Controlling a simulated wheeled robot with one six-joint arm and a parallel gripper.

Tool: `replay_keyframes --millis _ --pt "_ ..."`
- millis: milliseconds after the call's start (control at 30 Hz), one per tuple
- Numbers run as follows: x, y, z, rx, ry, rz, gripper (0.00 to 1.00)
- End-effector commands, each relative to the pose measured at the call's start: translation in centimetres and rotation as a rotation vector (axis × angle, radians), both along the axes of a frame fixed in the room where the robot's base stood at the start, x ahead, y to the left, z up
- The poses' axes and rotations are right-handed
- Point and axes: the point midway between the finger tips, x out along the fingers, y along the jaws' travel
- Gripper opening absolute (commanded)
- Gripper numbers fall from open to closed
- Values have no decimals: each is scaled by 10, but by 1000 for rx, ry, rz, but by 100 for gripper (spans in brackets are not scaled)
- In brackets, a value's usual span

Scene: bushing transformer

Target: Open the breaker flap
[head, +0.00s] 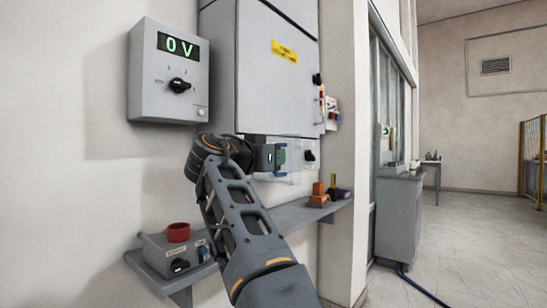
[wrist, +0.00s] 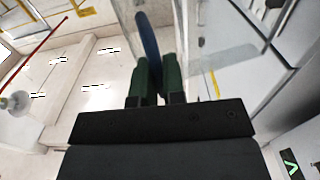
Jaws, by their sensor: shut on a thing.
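The clear breaker flap (head: 296,143) is below the large grey cabinet in the head view. A clear panel edge (wrist: 193,42) also shows just right of the fingers in the wrist view. My gripper (head: 281,155) is at the flap, with its green fingers (wrist: 157,80) closed on a slim blue piece (wrist: 148,42) that stands out beyond them. I cannot tell for sure how the blue piece joins the flap. A black knob (head: 309,155) sits right of the gripper. My arm and wrist hide part of the breaker, and the flap's exact angle is unclear.
The grey cabinet (head: 262,75) hangs directly above. A control box (head: 168,75) reading 0 V is at left. Open floor (head: 470,245) lies at right.

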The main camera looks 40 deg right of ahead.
Motion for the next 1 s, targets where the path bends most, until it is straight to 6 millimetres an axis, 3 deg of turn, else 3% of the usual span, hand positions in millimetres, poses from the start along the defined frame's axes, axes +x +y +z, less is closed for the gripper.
replay_keyframes --millis 167,200,267,567,767,1000 --pt "1 1 0 -4 6 3 0" --pt "1 1 0 -4 6 3 14" --pt "1 1 0 -3 5 3 19" --pt "0 4 0 -1 2 4 19" --pt "-7 33 1 -1 1 10 19" --pt "-18 82 1 -1 2 10 19"
